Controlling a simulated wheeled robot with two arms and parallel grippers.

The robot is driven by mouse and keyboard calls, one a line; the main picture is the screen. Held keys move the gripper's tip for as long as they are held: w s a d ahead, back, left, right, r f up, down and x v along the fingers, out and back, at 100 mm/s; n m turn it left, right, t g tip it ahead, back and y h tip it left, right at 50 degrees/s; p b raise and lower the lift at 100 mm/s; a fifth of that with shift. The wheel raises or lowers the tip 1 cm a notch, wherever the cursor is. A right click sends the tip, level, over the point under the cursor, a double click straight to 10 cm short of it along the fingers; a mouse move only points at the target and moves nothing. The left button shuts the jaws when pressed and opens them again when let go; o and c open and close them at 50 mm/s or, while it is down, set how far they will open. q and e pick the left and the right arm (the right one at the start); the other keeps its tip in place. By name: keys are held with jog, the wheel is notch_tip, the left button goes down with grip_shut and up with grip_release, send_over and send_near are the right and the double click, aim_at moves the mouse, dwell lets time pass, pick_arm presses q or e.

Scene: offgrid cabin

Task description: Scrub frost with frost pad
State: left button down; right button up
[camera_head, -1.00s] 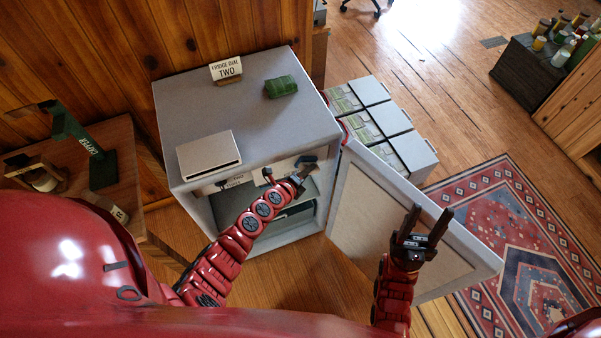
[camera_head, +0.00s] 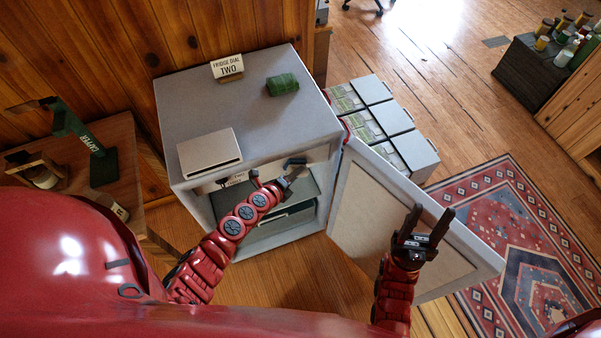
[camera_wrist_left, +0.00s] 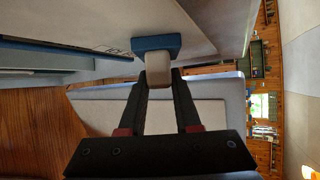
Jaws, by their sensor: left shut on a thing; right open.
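My left gripper (camera_head: 286,181) reaches into the open front of the grey fridge (camera_head: 245,110). In the left wrist view it is shut on the pale handle of a blue pad (camera_wrist_left: 156,43), taken to be the frost pad. The pad's face is near or against a pale surface inside; I cannot tell if it touches. No frost patch can be clearly made out. My right gripper (camera_head: 424,232) is open and empty in front of the open fridge door (camera_head: 385,225).
On the fridge top are a white box (camera_head: 209,152), a green bundle (camera_head: 282,85) and a "FRIDGE DIAL TWO" sign (camera_head: 227,67). A shelf (camera_head: 290,215) lies inside. Grey battery-like boxes (camera_head: 375,90) stand behind the door. A wooden table (camera_head: 120,150) is at left.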

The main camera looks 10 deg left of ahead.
pick_arm(q)
jog(key=s+a+b, duration=0.1)
jog(key=s+a, duration=0.2)
jog(key=a, duration=0.2)
jog(key=shift+s+a+b, duration=0.15)
jog(key=shift+s+b, duration=0.05)
jog(key=shift+b, duration=0.2)
jog(key=shift+s, duration=0.1)
jog(key=s+d+p, duration=0.1)
jog(key=s+d, duration=0.2)
jog(key=s, duration=0.1)
jog(key=shift+s+d+p, duration=0.3)
jog(key=shift+s+p, duration=0.1)
